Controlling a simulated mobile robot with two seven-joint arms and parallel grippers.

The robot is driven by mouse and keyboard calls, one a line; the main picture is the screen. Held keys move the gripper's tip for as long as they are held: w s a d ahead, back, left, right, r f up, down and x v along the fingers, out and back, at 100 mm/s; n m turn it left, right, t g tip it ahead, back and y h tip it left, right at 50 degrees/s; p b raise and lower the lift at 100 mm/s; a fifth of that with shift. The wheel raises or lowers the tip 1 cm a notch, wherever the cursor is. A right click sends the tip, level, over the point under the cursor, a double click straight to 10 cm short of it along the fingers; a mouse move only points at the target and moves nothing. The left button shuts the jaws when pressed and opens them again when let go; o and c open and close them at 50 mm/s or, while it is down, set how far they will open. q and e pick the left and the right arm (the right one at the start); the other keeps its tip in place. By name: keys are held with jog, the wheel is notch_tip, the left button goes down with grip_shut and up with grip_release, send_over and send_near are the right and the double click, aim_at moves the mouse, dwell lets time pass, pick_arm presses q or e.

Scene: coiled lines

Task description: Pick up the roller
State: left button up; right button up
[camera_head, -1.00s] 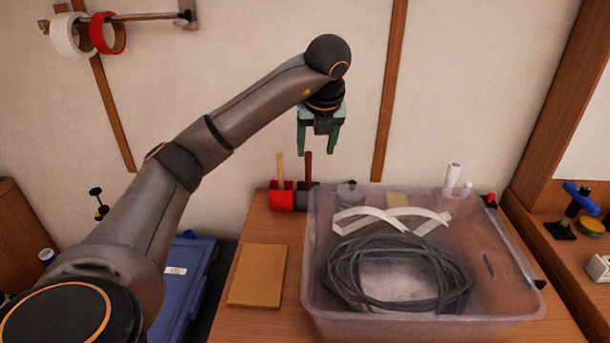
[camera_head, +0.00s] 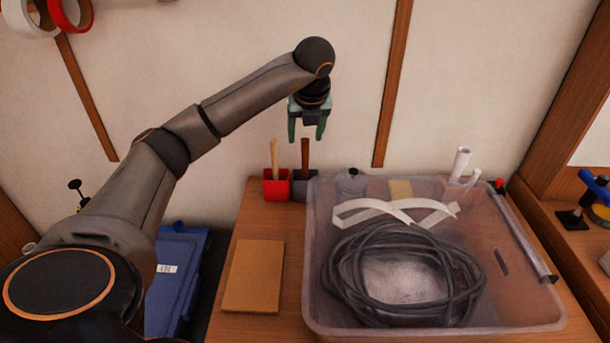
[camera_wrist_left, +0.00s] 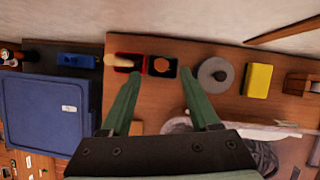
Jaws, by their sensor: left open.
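My left gripper (camera_head: 306,132) is open and empty, pointing down. In the head view it appears just above the tops of two upright handles at the back of the table. One is a light wooden handle (camera_head: 275,155) in a red holder (camera_head: 276,186); the other is a dark brown handle (camera_head: 305,154) in a dark grey holder (camera_head: 304,186). In the left wrist view the brown handle (camera_wrist_left: 161,64) lies between and beyond the fingertips (camera_wrist_left: 160,80). I cannot tell which handle belongs to the roller; the lower ends are hidden in the holders. My right gripper is out of view.
A translucent bin (camera_head: 312,270) with a coiled dark cable (camera_head: 340,275) fills the right of the table. A flat tan board (camera_head: 253,275) lies in front of the holders. A grey round object (camera_wrist_left: 215,75) and a yellow block (camera_wrist_left: 257,79) stand right of them.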

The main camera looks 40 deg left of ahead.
aim_at(306, 142)
pick_arm(q)
jog(key=p+x, duration=0.1)
jog(key=x, duration=0.4)
jog(key=shift+w+f, duration=0.15)
jog(key=shift+f, duration=0.2)
grip_shut()
dwell(1.2)
